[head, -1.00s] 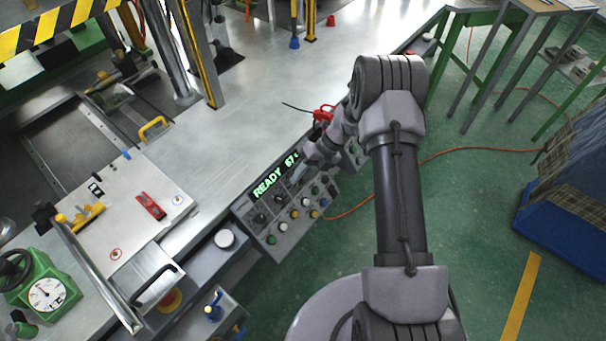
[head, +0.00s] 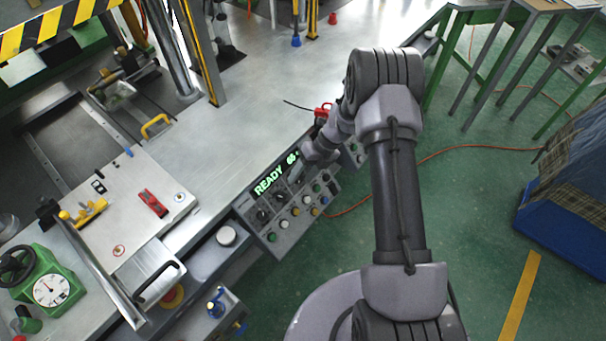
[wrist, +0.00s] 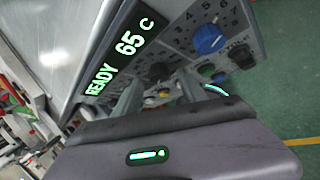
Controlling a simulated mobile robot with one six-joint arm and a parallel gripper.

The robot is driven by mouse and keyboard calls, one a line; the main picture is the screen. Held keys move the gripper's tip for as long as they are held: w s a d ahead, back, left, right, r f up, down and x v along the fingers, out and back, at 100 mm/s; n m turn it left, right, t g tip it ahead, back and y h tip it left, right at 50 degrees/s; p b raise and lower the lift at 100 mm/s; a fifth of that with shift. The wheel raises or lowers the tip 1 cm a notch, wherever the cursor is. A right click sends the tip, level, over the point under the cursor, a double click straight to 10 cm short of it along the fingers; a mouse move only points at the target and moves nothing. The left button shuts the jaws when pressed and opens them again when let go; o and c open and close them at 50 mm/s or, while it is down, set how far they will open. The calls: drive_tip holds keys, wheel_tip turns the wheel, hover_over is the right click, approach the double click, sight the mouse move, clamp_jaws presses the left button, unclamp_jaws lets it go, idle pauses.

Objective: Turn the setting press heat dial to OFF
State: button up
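The press control panel (head: 290,238) has a lit READY display (head: 268,183) above its dials and buttons. In the wrist view the display (wrist: 118,55) reads READY 65 C. A black dial (wrist: 159,71) sits below the display, and a larger blue dial (wrist: 209,39) with numbers around it sits farther right. I cannot read which one is the heat dial. My gripper (wrist: 160,84) is open, its two fingers apart on either side of the black dial in this view; contact cannot be told. In the head view my gripper (head: 297,173) is over the panel's upper part, partly hidden by my wrist.
More black dials (head: 263,216) and several coloured buttons (head: 284,224) sit close by on the panel. The steel bench top (head: 235,140) behind the display is mostly clear. A red object (head: 323,110) lies behind my wrist. An orange cable (head: 440,155) crosses the green floor.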

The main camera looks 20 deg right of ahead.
drive_tip(key=p+v, duration=0.4)
drive_tip(key=v, duration=1.3)
drive_tip(key=shift+r+p, duration=0.2)
drive_tip(key=shift+p, duration=0.15)
drive_tip(key=shift+w+d, duration=0.1)
drive_tip(key=s+a+r+n+t+h+b, duration=0.1)
drive_tip(key=s+a+r+n, duration=0.2)
drive_tip(key=r+n, duration=0.25)
drive_tip(key=s+a+r+n+t+h+b, duration=0.1)
drive_tip(key=s+a+r+n+b, duration=0.1)
drive_tip(key=s+r+n, duration=0.3)
drive_tip(key=s+a+r+n+b, duration=0.1)
drive_tip(key=a+r+n, duration=0.25)
drive_tip(key=r, duration=0.35)
drive_tip(key=s+a+n+t+b, duration=0.1)
drive_tip(key=s+a+n+t, duration=0.1)
drive_tip(key=s+n, duration=0.6)
drive_tip(key=s+a+r+n+t+h+b, duration=0.1)
drive_tip(key=s+a+n+t+b, duration=0.1)
drive_tip(key=s+n, duration=0.5)
drive_tip(key=s, duration=0.2)
drive_tip(key=shift+s+r+n+h+b, duration=0.2)
drive_tip(key=shift+s+n+h+b, duration=0.1)
drive_tip(key=shift+s+n, duration=0.1)
